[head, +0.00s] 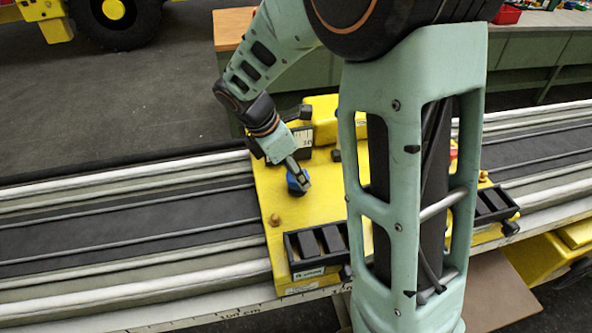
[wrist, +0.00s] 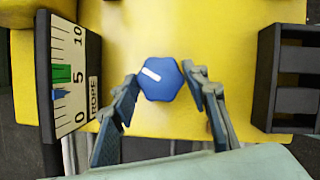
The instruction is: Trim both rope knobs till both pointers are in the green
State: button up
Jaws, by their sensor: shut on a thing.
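A blue lobed knob (wrist: 162,79) with a white mark sits on the yellow plate (head: 262,186). My gripper (wrist: 163,82) has one finger on each side of it and is shut on it; the knob also shows in the head view (head: 297,182). A gauge labelled ROPE (wrist: 74,80) stands left of the knob in the wrist view, with a scale from 0 to 10. Its blue pointer (wrist: 58,95) is just below the green band (wrist: 61,74), on the 0 side. The head view shows a gauge face (head: 301,139) behind my gripper. I cannot make out a second rope knob or its pointer; my arm hides much of the plate.
A black rack (wrist: 290,78) stands right of the knob in the wrist view. The plate spans a long grey rail (head: 130,228). A bench (head: 235,30) stands behind.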

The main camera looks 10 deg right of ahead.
jog(key=m+g+p, duration=0.1)
jog(key=m, duration=0.1)
jog(key=m+g, duration=0.1)
jog(key=m, duration=0.2)
jog(key=shift+w+r+m+p, duration=0.1)
jog(key=shift+w+m+p, duration=0.05)
jog(key=shift+m+p, duration=0.2)
jog(key=shift+w+m+g+y+p, duration=0.15)
jog(key=shift+m+g+p, duration=0.25)
jog(key=shift+m, duration=0.7)
jog(key=shift+s+m+g+y+p, duration=0.1)
jog(key=shift+m+g+y+p, duration=0.25)
jog(key=shift+m, duration=0.7)
jog(key=o, duration=1.2)
jog(key=shift+c, duration=0.2)
jog(key=v, duration=1.1)
jog(key=shift+w+a+r, duration=0.25)
jog(key=shift+w+r, duration=0.05)
